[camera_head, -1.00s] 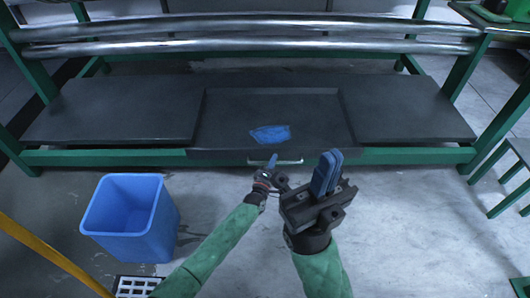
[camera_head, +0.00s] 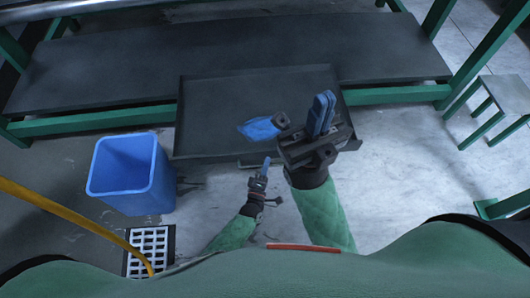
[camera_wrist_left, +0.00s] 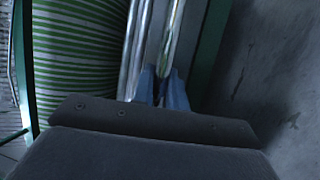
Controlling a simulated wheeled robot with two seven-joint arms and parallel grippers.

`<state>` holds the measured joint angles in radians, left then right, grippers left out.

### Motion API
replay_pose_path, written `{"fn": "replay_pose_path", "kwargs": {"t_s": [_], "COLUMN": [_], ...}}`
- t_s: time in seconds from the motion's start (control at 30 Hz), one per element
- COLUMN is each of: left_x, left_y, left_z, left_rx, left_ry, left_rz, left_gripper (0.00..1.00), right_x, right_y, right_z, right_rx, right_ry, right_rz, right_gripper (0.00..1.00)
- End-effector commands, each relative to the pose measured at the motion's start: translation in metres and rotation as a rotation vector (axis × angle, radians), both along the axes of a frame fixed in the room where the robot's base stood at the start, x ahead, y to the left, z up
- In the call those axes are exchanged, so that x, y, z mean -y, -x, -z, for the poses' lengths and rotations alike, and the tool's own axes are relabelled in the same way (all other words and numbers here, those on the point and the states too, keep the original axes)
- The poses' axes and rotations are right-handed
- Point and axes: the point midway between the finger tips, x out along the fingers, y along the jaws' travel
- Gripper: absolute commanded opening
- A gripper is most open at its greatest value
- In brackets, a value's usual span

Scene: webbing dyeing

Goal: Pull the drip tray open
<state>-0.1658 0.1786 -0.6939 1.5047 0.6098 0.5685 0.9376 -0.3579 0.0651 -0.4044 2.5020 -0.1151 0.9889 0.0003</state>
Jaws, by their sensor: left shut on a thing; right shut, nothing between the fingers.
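The drip tray (camera_head: 215,105) is a dark, shallow, rimmed tray in the head view. It stands out toward me past the front edge of the dark shelf. A blue patch (camera_head: 258,128) lies on its floor. My left gripper (camera_head: 264,165) is at the pale handle (camera_head: 247,164) on the tray's front and is shut on it; the grip itself is small in this view. The left wrist view shows its blue fingers (camera_wrist_left: 162,88) close together, with the contact unclear. My right gripper (camera_head: 321,112) is shut and empty, above the tray's right side.
A blue bin (camera_head: 128,170) stands on the floor left of the tray, beside a white floor grate (camera_head: 150,245) and a yellow bar (camera_head: 60,220). A green-framed stool (camera_head: 500,100) stands at right. Grey floor right of my right arm is clear.

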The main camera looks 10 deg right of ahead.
Motion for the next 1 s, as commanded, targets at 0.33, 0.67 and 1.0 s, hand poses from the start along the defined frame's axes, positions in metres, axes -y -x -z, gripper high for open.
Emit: {"fn": "replay_pose_path", "kwargs": {"t_s": [0.33, 0.67, 1.0], "left_x": [0.0004, 0.0003, 0.0002], "left_y": [0.0076, 0.0071, 0.0069], "left_z": [0.0006, 0.0006, -0.0085], "left_rx": [0.0, 0.0, 0.0], "left_ry": [0.0, 0.0, 0.001], "left_rz": [0.001, 0.001, 0.0], "left_gripper": [0.0, 0.36, 0.36], "right_x": [-0.0005, -0.0003, -0.0005], "right_y": [-0.0001, -0.0005, -0.0004], "right_z": [-0.0004, -0.0015, -0.0051], "right_rx": [-0.003, 0.0, 0.001], "right_ry": [0.0, -0.001, 0.001], "right_rz": [0.003, 0.003, 0.004], "right_gripper": [0.0, 0.0, 0.0]}}
